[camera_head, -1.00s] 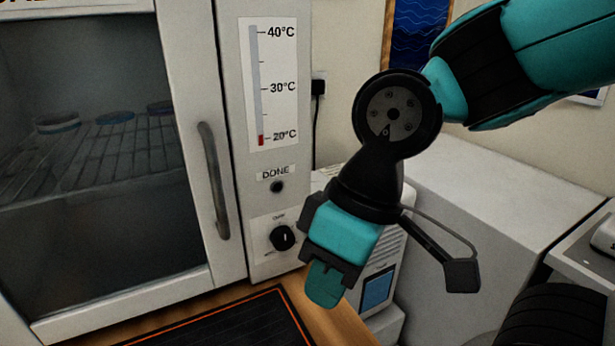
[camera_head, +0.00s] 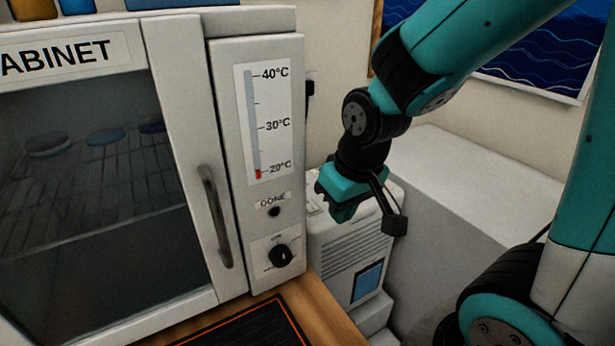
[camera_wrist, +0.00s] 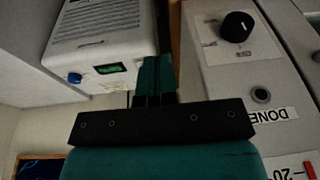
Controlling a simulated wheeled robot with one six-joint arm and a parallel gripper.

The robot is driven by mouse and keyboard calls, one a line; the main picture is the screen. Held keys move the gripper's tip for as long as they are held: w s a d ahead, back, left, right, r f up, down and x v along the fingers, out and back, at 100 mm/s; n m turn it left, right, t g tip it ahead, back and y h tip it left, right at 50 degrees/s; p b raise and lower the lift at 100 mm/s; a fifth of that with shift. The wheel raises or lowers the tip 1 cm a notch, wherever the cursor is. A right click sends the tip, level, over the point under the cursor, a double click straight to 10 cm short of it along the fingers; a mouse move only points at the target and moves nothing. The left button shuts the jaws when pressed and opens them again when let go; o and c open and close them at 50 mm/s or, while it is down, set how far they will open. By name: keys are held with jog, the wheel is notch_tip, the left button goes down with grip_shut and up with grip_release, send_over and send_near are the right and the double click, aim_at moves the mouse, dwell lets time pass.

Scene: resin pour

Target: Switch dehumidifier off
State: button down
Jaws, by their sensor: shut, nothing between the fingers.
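The dehumidifier (camera_head: 340,248) is a white box with a slatted grille and a blue panel on its front, standing right of the curing cabinet. In the wrist view the dehumidifier (camera_wrist: 120,28) is at upper left, showing a blue knob (camera_wrist: 75,78) and a small green-lit window (camera_wrist: 110,68). My gripper (camera_head: 343,214) is over the dehumidifier's top in the head view, fingers pointing down. It is shut and empty; its fingers (camera_wrist: 157,78) also show in the wrist view, right of the lit window. I cannot tell whether they touch the box.
The cabinet (camera_head: 225,130) has a dark glass door, a handle (camera_head: 216,215), a temperature scale near 20°C, and a black dial (camera_head: 280,255). A dark mat (camera_head: 245,325) lies on the wooden bench. A large pale box (camera_head: 465,190) stands at the right.

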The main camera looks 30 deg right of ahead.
jog(key=w+d, duration=0.2)
jog(key=d, duration=0.1)
jog(key=r+n+g, duration=0.1)
jog(key=n, duration=1.6)
send_over(308, 203)
jog(key=s, duration=0.2)
jog(key=shift+w+r+h+b, duration=0.1)
jog(key=shift+w+h+b, duration=0.1)
jog(key=shift+h+b, duration=0.15)
jog(key=f, duration=0.4)
jog(key=w+f+p, duration=0.1)
jog(key=f, duration=0.4)
jog(key=f+p, duration=0.1)
jog(key=f, duration=0.4)
jog(key=shift+w, duration=0.35)
jog(key=shift+a, duration=0.1)
